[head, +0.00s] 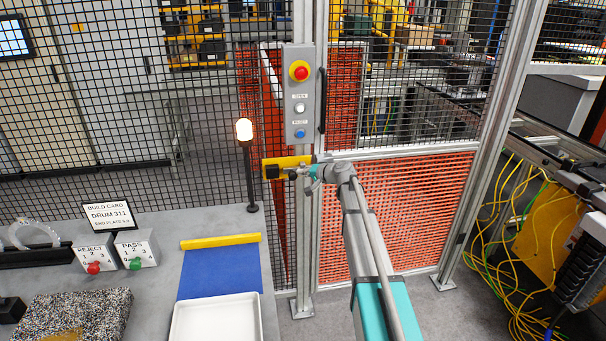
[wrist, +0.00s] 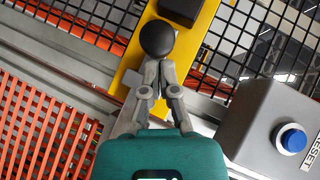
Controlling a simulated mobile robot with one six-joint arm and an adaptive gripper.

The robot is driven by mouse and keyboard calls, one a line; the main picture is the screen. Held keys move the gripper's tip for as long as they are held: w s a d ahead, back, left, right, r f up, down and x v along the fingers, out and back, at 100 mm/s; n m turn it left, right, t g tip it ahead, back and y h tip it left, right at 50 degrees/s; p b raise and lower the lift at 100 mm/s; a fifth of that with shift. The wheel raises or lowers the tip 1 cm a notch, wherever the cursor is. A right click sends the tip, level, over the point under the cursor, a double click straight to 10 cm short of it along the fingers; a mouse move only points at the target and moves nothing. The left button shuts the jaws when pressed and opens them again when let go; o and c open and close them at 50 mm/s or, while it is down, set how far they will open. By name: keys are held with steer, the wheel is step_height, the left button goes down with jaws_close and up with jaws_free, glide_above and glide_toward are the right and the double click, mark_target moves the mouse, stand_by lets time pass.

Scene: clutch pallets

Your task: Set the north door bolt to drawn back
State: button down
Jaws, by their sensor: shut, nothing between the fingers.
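The door bolt's yellow plate (head: 290,161) is on the fence post at the door's left edge, below the button box. Its black block (head: 272,172) is at the left end. In the wrist view the yellow plate (wrist: 205,45) runs diagonally, with the black block (wrist: 183,9) near the top. A round black knob (wrist: 157,38) stands just beyond my fingertips. My gripper (wrist: 159,68) is shut and empty, its tips at or very near the knob; I cannot tell whether they touch. In the head view my gripper (head: 306,172) is at the bolt and hides part of it.
A grey button box (head: 299,120) with a red stop button is above the bolt; its blue reset button (wrist: 291,138) shows close on the right in the wrist view. A lamp post (head: 249,165) stands left of the bolt. A bench with a white tray (head: 218,318) is lower left.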

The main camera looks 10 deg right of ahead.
mark_target(287, 172)
steer(key=a, duration=0.6)
steer(key=shift+a, duration=0.2)
steer(key=shift+r, duration=0.1)
steer(key=shift+d+r+p, duration=0.25)
steer(key=shift+d+p, duration=0.05)
steer(key=shift+d, duration=0.1)
steer(key=d, duration=0.1)
steer(key=d+r+p, duration=0.1)
steer(key=shift+d+r+p, duration=0.3)
steer(key=shift+d, duration=0.1)
steer(key=p+v, duration=0.2)
steer(key=v, duration=0.8)
steer(key=shift+f+p, duration=0.2)
steer(key=shift+p, duration=0.2)
steer(key=shift+s, duration=0.1)
